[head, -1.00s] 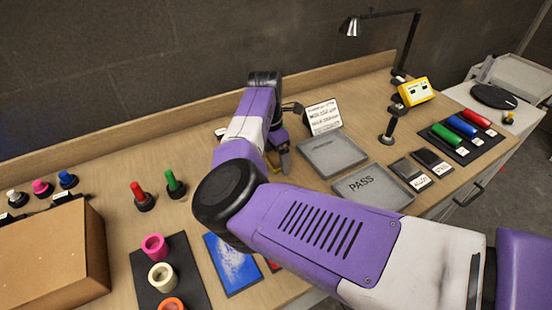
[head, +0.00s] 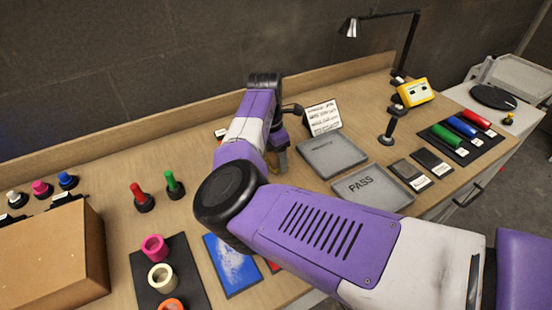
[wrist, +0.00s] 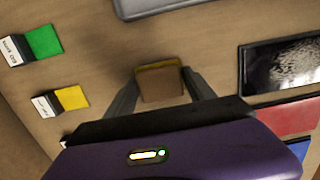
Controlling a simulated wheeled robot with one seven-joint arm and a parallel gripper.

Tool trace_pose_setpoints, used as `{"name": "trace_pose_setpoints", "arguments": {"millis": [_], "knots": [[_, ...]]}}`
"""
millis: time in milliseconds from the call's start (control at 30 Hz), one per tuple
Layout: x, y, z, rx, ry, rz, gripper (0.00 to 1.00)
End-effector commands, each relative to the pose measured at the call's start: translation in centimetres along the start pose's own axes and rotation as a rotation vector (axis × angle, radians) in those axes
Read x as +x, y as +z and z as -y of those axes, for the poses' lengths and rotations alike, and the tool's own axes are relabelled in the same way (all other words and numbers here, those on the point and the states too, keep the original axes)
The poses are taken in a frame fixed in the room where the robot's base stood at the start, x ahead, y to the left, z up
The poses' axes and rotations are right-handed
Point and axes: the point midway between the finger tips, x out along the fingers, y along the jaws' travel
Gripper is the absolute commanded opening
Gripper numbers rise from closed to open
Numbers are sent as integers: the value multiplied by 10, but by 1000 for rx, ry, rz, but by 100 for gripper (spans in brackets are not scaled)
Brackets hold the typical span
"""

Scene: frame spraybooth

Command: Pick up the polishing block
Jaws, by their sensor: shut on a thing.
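The polishing block is a small tan-brown block with a dull yellow far edge (wrist: 159,67). In the wrist view it sits between my two fingertips. My gripper (wrist: 160,90) is shut on it, with a finger against each side. In the head view my gripper (head: 278,158) points down over the bench, left of the grey trays, and my arm mostly hides the block. I cannot tell from these frames whether the block touches the bench top.
A grey tray (head: 332,167) and a PASS tray (head: 372,203) lie to the right. In the wrist view, green (wrist: 43,42) and yellow (wrist: 71,98) labelled squares lie left, and a speckled dark panel (wrist: 285,63) right. A cardboard box (head: 50,255) stands front left.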

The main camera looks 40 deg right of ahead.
Motion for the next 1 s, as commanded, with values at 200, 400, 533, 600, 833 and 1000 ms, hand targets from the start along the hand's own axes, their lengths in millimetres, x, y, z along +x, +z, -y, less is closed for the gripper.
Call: {"name": "trace_pose_setpoints", "arguments": {"millis": [200, 400, 533, 600, 833, 1000], "knots": [[-24, 2, -1, 2, 5, -1, 23], [-70, 7, -2, 2, 6, -1, 23], [-107, 12, -2, 2, 7, -2, 23], [-126, 14, -2, 2, 6, -2, 23], [-172, 20, -1, 0, 3, -2, 23], [-190, 23, -1, 0, 2, 0, 23]]}}
